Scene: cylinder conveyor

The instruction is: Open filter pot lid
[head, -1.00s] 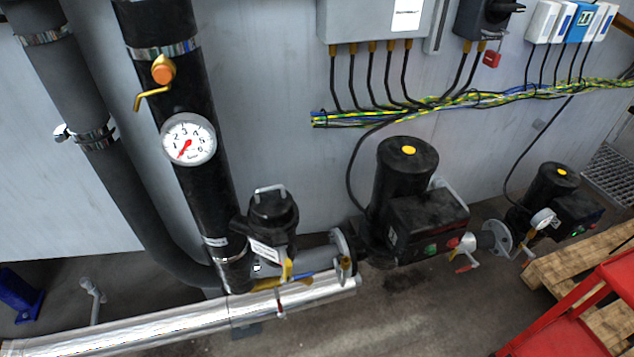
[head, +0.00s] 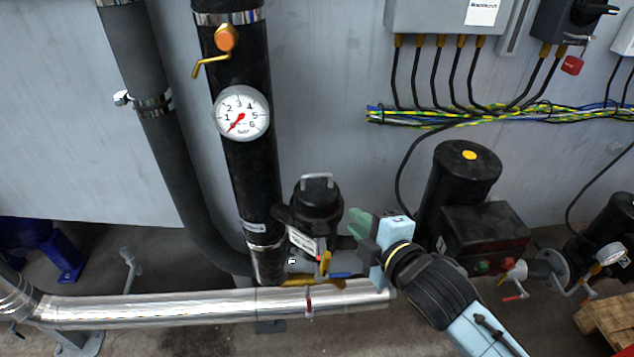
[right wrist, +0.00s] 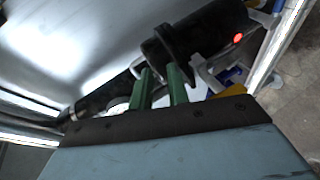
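The filter pot (head: 316,212) is a black cylinder beside the thick black vertical pipe in the head view. Its lid (head: 315,194) is on top and carries a grey metal bail handle (head: 317,177). My right gripper (head: 356,229) has green fingers and is just right of the pot, below lid height, apart from the handle. In the right wrist view the fingers (right wrist: 161,87) stand apart with nothing clearly between them. A black cylinder (right wrist: 200,35), which looks like the pot, is beyond their tips. My left gripper is not in view.
A silver pipe (head: 190,306) runs along the floor. A yellow lever (head: 325,263) hangs by the pot. A pressure gauge (head: 242,113) is on the black pipe (head: 247,165). A black pump (head: 462,180) stands to the right. The grey wall behind the lid is clear.

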